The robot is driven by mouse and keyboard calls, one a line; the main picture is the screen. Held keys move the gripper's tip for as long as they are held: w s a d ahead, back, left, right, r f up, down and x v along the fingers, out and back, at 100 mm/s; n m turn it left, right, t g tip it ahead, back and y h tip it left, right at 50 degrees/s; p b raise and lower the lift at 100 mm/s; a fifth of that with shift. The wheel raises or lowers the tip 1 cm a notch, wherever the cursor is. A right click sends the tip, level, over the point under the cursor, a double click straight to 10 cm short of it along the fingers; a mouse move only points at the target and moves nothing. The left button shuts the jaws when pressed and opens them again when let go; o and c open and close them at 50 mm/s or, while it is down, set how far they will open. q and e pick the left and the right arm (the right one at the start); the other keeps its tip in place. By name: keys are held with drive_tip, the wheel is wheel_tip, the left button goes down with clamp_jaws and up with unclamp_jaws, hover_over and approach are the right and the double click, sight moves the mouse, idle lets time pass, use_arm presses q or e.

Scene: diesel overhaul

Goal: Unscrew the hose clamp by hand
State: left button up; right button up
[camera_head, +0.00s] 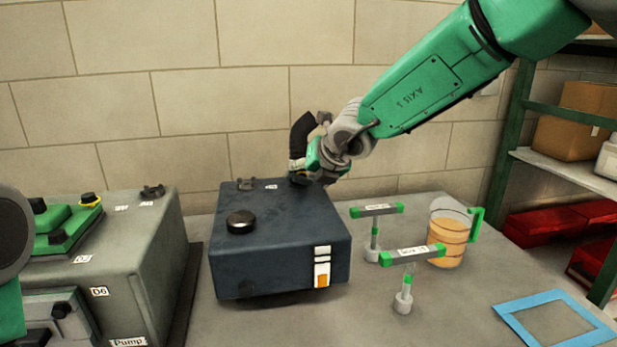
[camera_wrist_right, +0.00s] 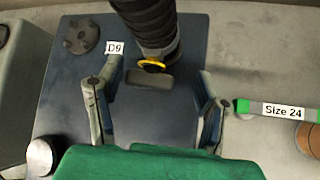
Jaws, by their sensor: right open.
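A black ribbed hose (camera_wrist_right: 148,25) rises from the dark blue box near the label D9 in the right wrist view. A yellow ring (camera_wrist_right: 152,66), which looks like part of the hose clamp, shows at its lower end, with a dark grey block (camera_wrist_right: 150,79) at it. My right gripper (camera_wrist_right: 153,88) is open, one finger on each side of the block, apart from it. In the head view the hose (camera_head: 303,133) stands beside my right gripper (camera_head: 314,172), which hides the clamp. My left gripper is out of view.
The dark blue box (camera_head: 280,245) carries a black cap (camera_head: 240,222). Two T-handled tools (camera_head: 378,210) (camera_head: 413,253) stand right of it, beside a jug (camera_head: 448,235) of orange liquid. A grey-green pump housing (camera_head: 130,250) is at left. A blue frame (camera_head: 555,318) lies front right.

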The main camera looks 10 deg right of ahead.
drive_tip(key=shift+a, duration=0.4)
drive_tip(key=shift+a+r, duration=0.1)
drive_tip(key=shift+a, duration=0.2)
drive_tip(key=c, duration=1.2)
drive_tip(key=shift+o, duration=0.2)
drive_tip(key=shift+d, duration=0.1)
drive_tip(key=shift+d, duration=0.2)
drive_tip(key=shift+a, duration=0.15)
drive_tip(key=shift+w+h, duration=0.1)
drive_tip(key=shift+h, duration=0.3)
drive_tip(key=shift+a+r+n+h+b, duration=0.15)
drive_tip(key=shift+n+h+b, duration=0.3)
drive_tip(key=shift+n+h, duration=0.35)
drive_tip(key=shift+r+n+h+p, duration=0.1)
drive_tip(key=shift+n+h+p, duration=0.5)
drive_tip(key=shift+h, duration=0.9)
